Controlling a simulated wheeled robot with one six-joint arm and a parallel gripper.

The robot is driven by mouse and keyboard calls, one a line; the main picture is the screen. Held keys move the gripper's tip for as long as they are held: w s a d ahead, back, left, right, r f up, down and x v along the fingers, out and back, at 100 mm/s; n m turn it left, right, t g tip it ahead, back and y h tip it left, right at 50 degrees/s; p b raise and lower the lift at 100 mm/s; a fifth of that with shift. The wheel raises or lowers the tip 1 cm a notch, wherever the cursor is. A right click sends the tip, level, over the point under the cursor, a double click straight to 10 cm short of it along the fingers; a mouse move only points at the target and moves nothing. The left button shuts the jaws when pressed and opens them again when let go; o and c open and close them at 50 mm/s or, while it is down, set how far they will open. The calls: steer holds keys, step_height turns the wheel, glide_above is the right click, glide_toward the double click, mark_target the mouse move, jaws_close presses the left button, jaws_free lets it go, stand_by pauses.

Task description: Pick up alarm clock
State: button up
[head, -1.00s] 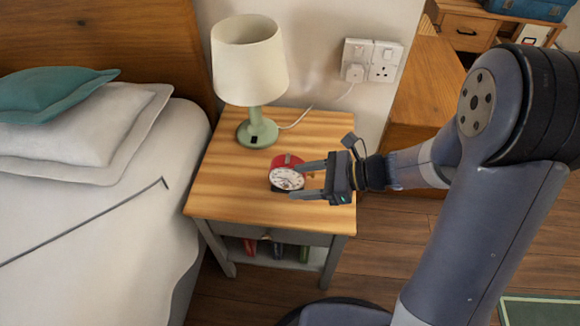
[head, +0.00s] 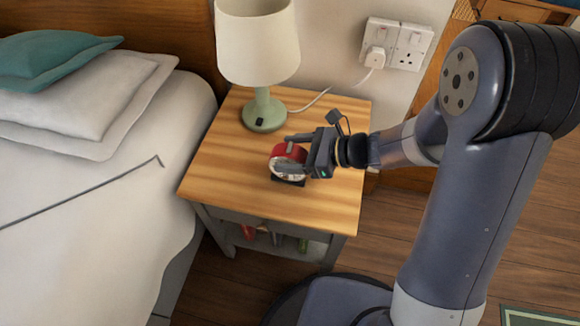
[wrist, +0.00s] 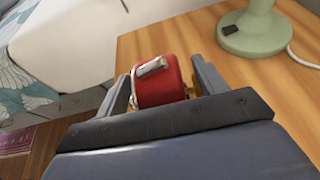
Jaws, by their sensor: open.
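The alarm clock (head: 283,165) is red with a white dial and stands upright on the wooden nightstand (head: 228,165). In the wrist view the red clock (wrist: 160,82), with a pale handle on top, sits between the two fingers of my gripper (wrist: 160,85). In the head view my gripper (head: 288,154) reaches in from the right. Its fingers are open on either side of the clock, and one crosses in front of the dial. A gap shows on the right of the clock in the wrist view. The left finger is very near the clock; contact cannot be told.
A lamp with a green base (head: 264,112) stands behind the clock on the nightstand. Its cord runs to a wall socket (head: 395,45). The bed (head: 110,190) is on the left. The nightstand's front left is clear.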

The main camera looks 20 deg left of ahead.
steer(key=shift+x, duration=1.15)
steer(key=shift+r, duration=0.1)
jaws_close()
